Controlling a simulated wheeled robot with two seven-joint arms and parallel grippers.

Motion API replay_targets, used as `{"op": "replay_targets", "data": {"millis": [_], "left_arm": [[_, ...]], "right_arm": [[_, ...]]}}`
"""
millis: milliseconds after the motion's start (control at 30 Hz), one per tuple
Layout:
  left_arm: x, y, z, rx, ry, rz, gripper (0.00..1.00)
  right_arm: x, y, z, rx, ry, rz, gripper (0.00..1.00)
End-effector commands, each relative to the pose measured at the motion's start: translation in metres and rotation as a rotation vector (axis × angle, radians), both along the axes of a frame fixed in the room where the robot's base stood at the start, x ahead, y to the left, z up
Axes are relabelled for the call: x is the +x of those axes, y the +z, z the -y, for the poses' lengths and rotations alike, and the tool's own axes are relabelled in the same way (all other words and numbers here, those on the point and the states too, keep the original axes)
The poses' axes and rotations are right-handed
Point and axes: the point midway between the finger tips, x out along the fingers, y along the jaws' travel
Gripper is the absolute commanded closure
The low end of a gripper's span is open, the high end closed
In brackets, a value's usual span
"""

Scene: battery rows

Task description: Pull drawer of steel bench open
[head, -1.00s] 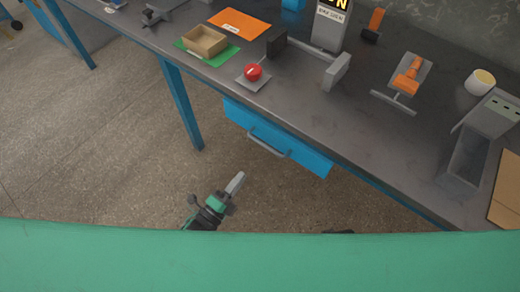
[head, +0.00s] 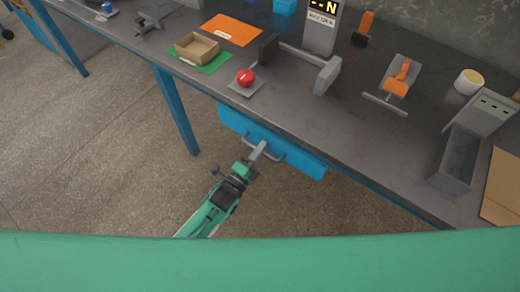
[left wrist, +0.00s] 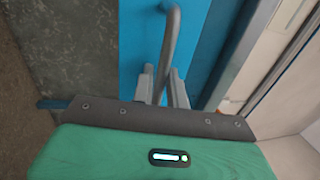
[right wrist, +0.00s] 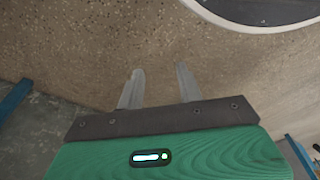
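The steel bench's blue drawer (head: 300,156) hangs under the near edge of the bench top and looks closed. Its grey bar handle (head: 274,157) runs along the front. My left gripper (head: 259,149) is at the handle's left part. In the left wrist view, the handle (left wrist: 172,45) passes between the two fingers of the left gripper (left wrist: 163,82), which sit close on both sides of it, against the blue front. My right gripper (right wrist: 160,76) is open and empty above the floor, apart from the bench.
The bench top (head: 350,135) carries a red button on a plate (head: 245,78), a cardboard tray (head: 197,48), an orange sheet (head: 232,29), a grey clamp-like fixture (head: 326,76) and a grey bin (head: 458,155). A blue bench leg (head: 176,110) stands left of the drawer. The floor before the drawer is clear.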

Motion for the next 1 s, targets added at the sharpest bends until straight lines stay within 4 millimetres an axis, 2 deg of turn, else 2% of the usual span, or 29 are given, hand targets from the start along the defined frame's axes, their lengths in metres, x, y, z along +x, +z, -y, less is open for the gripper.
{"op": "replay_targets", "data": {"millis": [167, 267, 667, 867, 1000], "left_arm": [[0.0, 0.0, 0.0, 0.001, 0.0, -0.001, 0.85], [0.0, 0.0, 0.0, 0.001, 0.0, -0.001, 1.0], [-0.007, -0.001, -0.005, 0.002, 0.0, -0.004, 1.0], [-0.031, 0.001, -0.022, 0.004, 0.0, -0.005, 1.0], [-0.059, 0.001, -0.042, 0.004, 0.0, -0.006, 1.0]], "right_arm": [[0.0, 0.0, 0.0, 0.0, 0.0, 0.001, 0.64], [0.0, 0.0, 0.0, 0.0, 0.0, 0.001, 0.64], [0.002, 0.002, 0.0, 0.002, 0.001, 0.013, 0.64], [-0.015, -0.03, 0.004, -0.005, 0.005, -0.007, 0.64], [-0.029, -0.053, 0.01, -0.012, 0.009, -0.011, 0.64]]}}
